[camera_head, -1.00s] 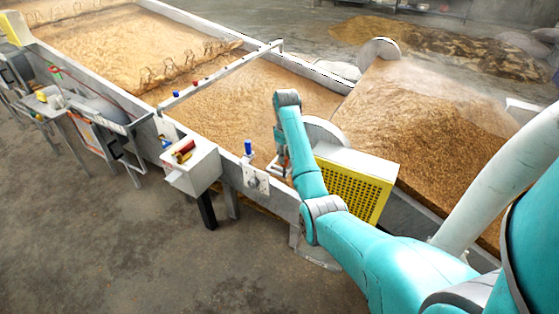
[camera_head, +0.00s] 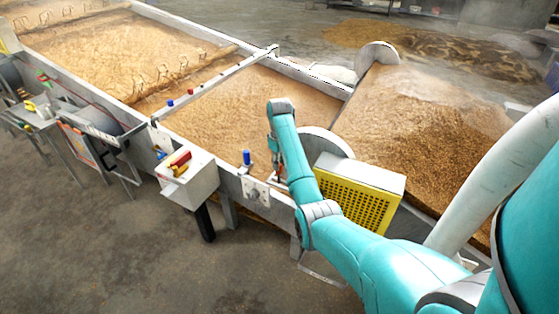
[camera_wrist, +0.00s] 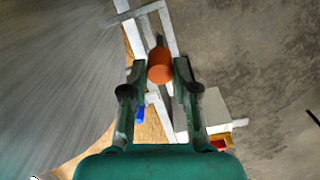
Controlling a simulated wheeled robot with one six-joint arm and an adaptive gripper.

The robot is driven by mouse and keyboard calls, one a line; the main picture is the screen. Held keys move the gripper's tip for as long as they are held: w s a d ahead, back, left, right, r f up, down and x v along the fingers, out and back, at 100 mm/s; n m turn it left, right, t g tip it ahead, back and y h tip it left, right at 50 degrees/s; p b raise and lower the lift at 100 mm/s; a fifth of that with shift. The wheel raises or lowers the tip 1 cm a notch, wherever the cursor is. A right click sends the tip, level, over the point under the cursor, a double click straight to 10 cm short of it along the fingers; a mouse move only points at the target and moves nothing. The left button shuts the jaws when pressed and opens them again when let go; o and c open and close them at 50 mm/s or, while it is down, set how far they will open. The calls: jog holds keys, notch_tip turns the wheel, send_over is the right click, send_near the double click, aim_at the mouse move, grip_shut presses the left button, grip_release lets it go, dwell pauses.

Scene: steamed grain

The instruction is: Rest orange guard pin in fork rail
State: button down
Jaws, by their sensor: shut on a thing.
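The orange guard pin (camera_wrist: 160,66) is held between the fingertips of my gripper (camera_wrist: 158,68) in the wrist view. In the head view my gripper (camera_head: 277,176) hangs by the trough's near edge, close to the yellow perforated guard; the pin cannot be made out there. Pale and grey rails (camera_wrist: 152,22) lie beyond the pin in the wrist view. I cannot tell which of them is the fork rail, nor whether the pin touches it.
A blue pin (camera_head: 246,158) stands left of my gripper on the trough edge. A pale box (camera_head: 187,175) holds red and yellow pieces. The yellow guard (camera_head: 352,194) is close on the right. A crossbar (camera_head: 215,82) spans the grain bed. Open floor lies in front.

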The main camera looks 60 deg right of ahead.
aim_at(279, 172)
jog(key=shift+f, duration=2.4)
jog(key=shift+f, duration=0.1)
jog(key=c, duration=0.8)
grip_release()
jog(key=shift+r, duration=3.75)
